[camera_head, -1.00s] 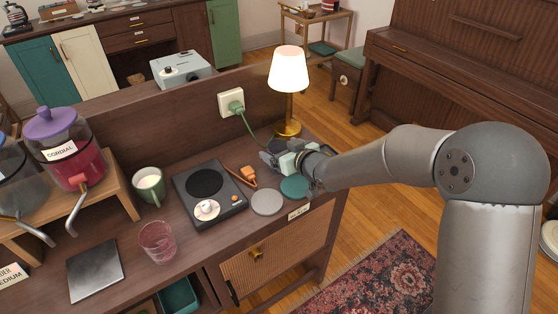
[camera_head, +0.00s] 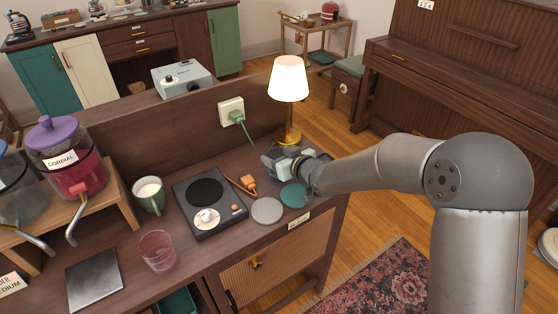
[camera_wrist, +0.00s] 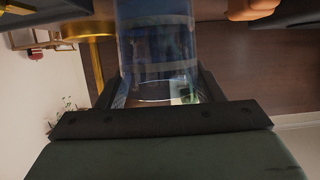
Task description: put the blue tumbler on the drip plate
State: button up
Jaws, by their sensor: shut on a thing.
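My gripper (camera_head: 272,164) is beside the lamp base at the right part of the desk. In the wrist view its jaws are shut on a clear blue tumbler (camera_wrist: 155,45). In the head view the tumbler is mostly hidden by the gripper, so I cannot tell whether it touches the desk. A flat square dark metal plate (camera_head: 94,280), which looks like the drip plate, lies bare at the front left of the desk, far from my gripper.
A pink tumbler (camera_head: 158,252), black hotplate (camera_head: 209,203) and green mug (camera_head: 149,195) stand between plate and gripper. Grey (camera_head: 267,211) and teal (camera_head: 294,195) discs lie near my gripper. Drink dispensers (camera_head: 70,165) stand on a raised shelf at left. A lit lamp (camera_head: 288,80) stands behind my gripper.

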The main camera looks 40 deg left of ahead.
jog(key=shift+r, duration=0.55)
jog(key=s+d+r+p, duration=0.1)
jog(key=s+d+r, duration=0.5)
jog(key=d+r, duration=0.5)
jog(key=shift+v, duration=0.85)
